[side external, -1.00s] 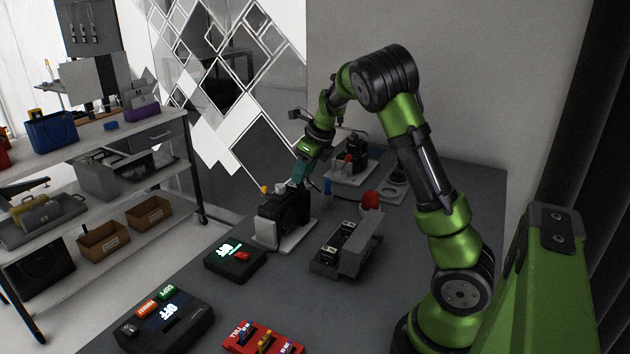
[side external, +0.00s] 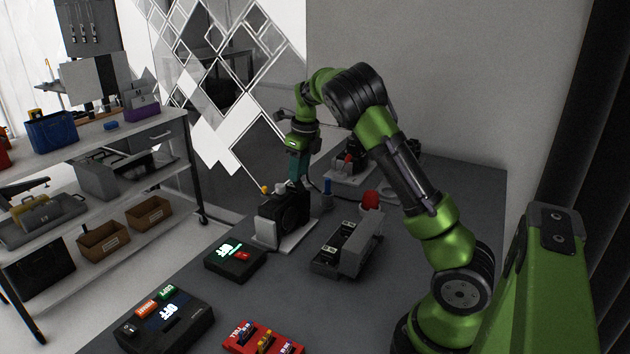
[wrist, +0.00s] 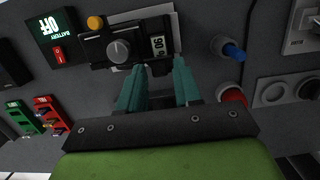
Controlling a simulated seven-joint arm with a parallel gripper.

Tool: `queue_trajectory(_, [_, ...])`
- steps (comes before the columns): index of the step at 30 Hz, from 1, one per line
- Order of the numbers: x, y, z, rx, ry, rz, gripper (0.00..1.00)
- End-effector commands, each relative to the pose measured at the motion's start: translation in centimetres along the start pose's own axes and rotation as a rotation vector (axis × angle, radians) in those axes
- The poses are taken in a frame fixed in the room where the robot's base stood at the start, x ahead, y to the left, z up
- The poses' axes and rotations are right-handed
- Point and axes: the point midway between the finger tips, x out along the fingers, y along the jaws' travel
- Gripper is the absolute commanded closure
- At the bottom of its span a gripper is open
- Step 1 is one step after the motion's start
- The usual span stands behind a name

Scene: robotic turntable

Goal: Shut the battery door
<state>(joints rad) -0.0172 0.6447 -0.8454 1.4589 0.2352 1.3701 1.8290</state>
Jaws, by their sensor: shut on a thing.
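A black camera (side external: 283,217) stands upright on a pale plate (side external: 303,240) in the middle of the table. In the wrist view the camera (wrist: 95,48) shows from above, with a grey dial, an orange button and a small display reading about 90. My gripper (side external: 296,184) points down at the camera's back edge. In the wrist view its teal fingers (wrist: 158,70) straddle a dark part at that edge and are shut on it. I cannot tell whether this part is the battery door; the fingers and the camera body hide most of it.
A box with a lit OFF display and red switch (side external: 235,260) sits in front of the camera. A grey battery holder (side external: 345,248), a red dome (side external: 370,199) and a blue knob (side external: 327,188) stand to its right. A larger control box (side external: 165,322) is at the front.

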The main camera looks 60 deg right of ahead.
Motion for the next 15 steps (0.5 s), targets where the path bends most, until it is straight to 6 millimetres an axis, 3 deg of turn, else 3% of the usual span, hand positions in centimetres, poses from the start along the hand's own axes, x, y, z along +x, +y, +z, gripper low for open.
queue_trajectory(15, [1.4,0.1,2.4,-0.003,0.345,0.002,0.97])
